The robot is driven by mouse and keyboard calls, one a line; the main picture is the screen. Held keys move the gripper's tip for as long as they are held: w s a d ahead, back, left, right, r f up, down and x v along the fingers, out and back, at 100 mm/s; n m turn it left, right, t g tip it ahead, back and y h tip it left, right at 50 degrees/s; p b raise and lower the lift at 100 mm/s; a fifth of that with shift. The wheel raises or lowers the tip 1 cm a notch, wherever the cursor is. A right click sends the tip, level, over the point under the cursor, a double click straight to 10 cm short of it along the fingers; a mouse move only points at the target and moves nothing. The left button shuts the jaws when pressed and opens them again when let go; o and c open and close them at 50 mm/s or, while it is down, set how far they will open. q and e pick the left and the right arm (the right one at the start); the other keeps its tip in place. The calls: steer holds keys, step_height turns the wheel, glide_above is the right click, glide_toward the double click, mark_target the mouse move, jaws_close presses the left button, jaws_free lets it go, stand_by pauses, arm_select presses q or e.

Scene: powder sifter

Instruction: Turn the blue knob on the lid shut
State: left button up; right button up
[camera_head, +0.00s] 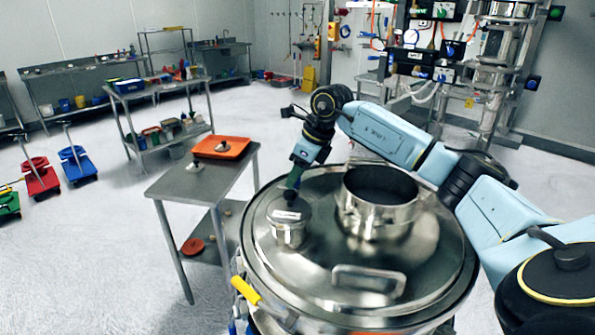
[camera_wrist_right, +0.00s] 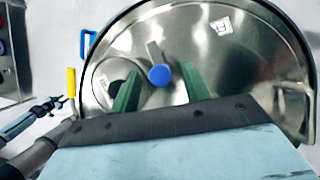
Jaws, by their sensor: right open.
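The blue knob (camera_wrist_right: 159,75) shows in the right wrist view, on a metal fitting (camera_wrist_right: 152,50) on the round steel lid (camera_wrist_right: 250,62). My right gripper (camera_wrist_right: 158,82) is open, with one green finger on either side of the knob. I cannot tell whether either finger touches it. In the head view my right gripper (camera_head: 292,182) points down over the left part of the lid (camera_head: 315,262), by a small steel port (camera_head: 288,232); the knob is hidden there. A small light-blue and dark part at the wrist view's left edge may be my left arm; its fingers are unclear.
A wide open steel collar (camera_head: 378,212) and a bar handle (camera_head: 368,282) stand on the lid, right of the small port. A yellow handle (camera_head: 245,290) sticks out at the rim. A steel side table (camera_head: 195,182) with an orange tray (camera_head: 221,148) stands to the left.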

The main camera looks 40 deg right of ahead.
steer(key=shift+c, duration=1)
steer(key=c, duration=0.8)
arm_select(q)
steer(key=shift+s, duration=0.55)
